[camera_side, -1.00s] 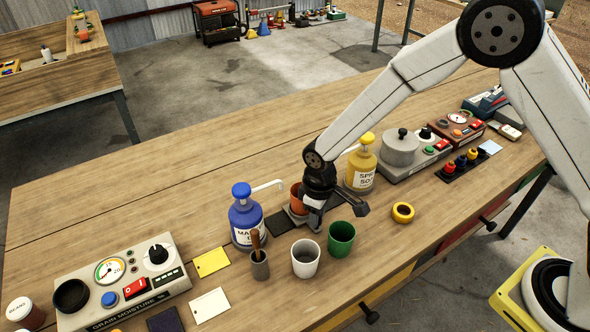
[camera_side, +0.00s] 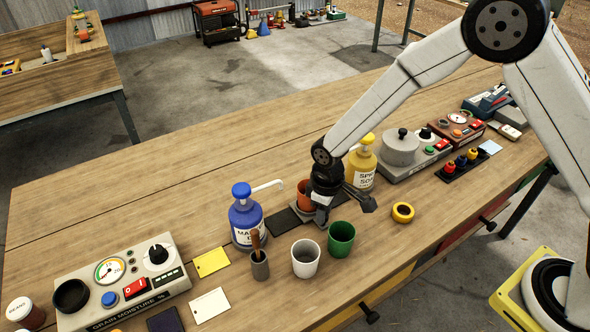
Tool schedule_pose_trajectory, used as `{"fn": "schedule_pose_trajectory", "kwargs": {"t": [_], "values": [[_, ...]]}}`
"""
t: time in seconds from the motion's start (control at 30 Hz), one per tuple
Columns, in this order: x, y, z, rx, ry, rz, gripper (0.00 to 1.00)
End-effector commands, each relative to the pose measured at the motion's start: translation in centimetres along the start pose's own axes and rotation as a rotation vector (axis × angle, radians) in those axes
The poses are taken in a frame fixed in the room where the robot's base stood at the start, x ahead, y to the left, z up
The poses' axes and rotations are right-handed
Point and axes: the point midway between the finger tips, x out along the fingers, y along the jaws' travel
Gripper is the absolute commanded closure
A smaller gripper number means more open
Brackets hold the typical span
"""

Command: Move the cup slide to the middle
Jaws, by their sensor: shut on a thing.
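The cup slide (camera_side: 297,212) is a small grey plate on a dark track (camera_side: 282,222), between a blue pump bottle (camera_side: 246,217) and a yellow pump bottle (camera_side: 361,165). A terracotta cup (camera_side: 304,195) stands on it, partly hidden by my wrist. My gripper (camera_side: 321,212) points down at the front right side of the slide and is shut on it. The fingertips and the exact grip are mostly hidden. Dark track shows to the left of the slide; the part to its right is largely behind my gripper.
A white cup (camera_side: 306,260) and a green cup (camera_side: 341,238) stand just in front of my gripper. A grey pot with a wooden-handled tool (camera_side: 260,267) is left of them. A yellow ring (camera_side: 403,212) lies to the right. The table behind the bottles is clear.

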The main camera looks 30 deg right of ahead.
Motion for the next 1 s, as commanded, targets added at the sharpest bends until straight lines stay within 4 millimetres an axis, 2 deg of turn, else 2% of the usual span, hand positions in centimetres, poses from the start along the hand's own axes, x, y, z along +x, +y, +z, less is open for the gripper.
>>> {"fn": "schedule_pose_trajectory", "kwargs": {"t": [0.1, 0.13, 0.33, 0.67, 1.0], "values": [[0.0, 0.0, -0.1, 0.0, 0.001, 0.0, 0.99], [0.0, 0.0, -0.1, 0.0, 0.001, 0.0, 0.63], [0.0, 0.0, 0.0, 0.0, 0.001, 0.0, 0.0], [-0.2, 0.0, 0.0, 0.0, 0.0, 0.0, 0.0], [-1.8, 0.0, 0.0, 0.0, 0.001, 0.0, 0.0]]}}
